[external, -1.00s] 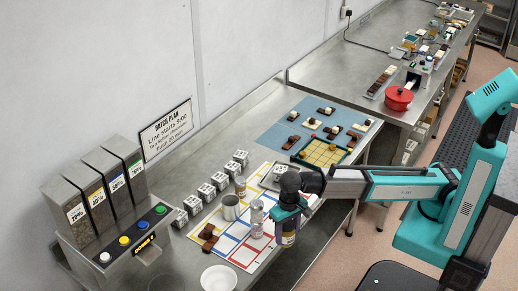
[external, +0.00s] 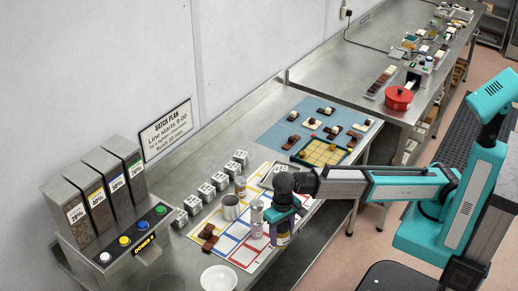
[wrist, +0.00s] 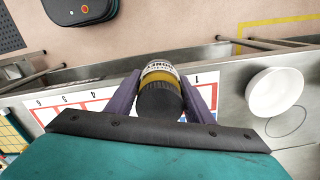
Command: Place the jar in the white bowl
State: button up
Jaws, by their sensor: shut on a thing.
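My gripper (external: 282,232) is shut on a jar, a honey-coloured one with a dark lid and a white label. In the wrist view the jar (wrist: 160,88) sits between the two fingers (wrist: 160,100). In the external view the jar (external: 283,238) hangs below the gripper by the front edge of the table, partly hidden by the fingers. The white bowl (external: 219,279) stands on the steel table at the lower middle, left of the gripper and apart from the jar. In the wrist view the bowl (wrist: 276,92) is at the right and looks empty.
A grid mat (external: 236,251) lies under the gripper area. A clear bottle (external: 257,222) stands close left of the gripper, and a metal cup (external: 231,207) and chocolate pieces (external: 208,236) stand farther left. A dispenser (external: 110,215) with several hoppers is at the left.

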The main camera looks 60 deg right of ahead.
jog(key=s+a+r+n+p, duration=0.1)
jog(key=s+a+r, duration=0.3)
jog(key=a, duration=0.4)
jog(key=shift+a+n, duration=0.4)
jog(key=shift+w+a, duration=0.1)
jog(key=shift+w, duration=0.05)
jog(key=w+a+f+p, duration=0.1)
jog(key=w+a+p, duration=0.4)
jog(key=w+a, duration=0.4)
jog(key=shift+a+f, duration=0.15)
jog(key=shift+a, duration=1.3)
jog(key=shift+w+a+f+p, duration=0.2)
jog(key=shift+f+p, duration=0.4)
jog(key=shift+f, duration=0.3)
jog(key=shift+w+a+f+p, duration=0.15)
jog(key=shift+f+p, duration=0.4)
jog(key=shift+f, duration=0.35)
jog(key=shift+s+f, duration=0.1)
jog(key=shift+f, duration=0.05)
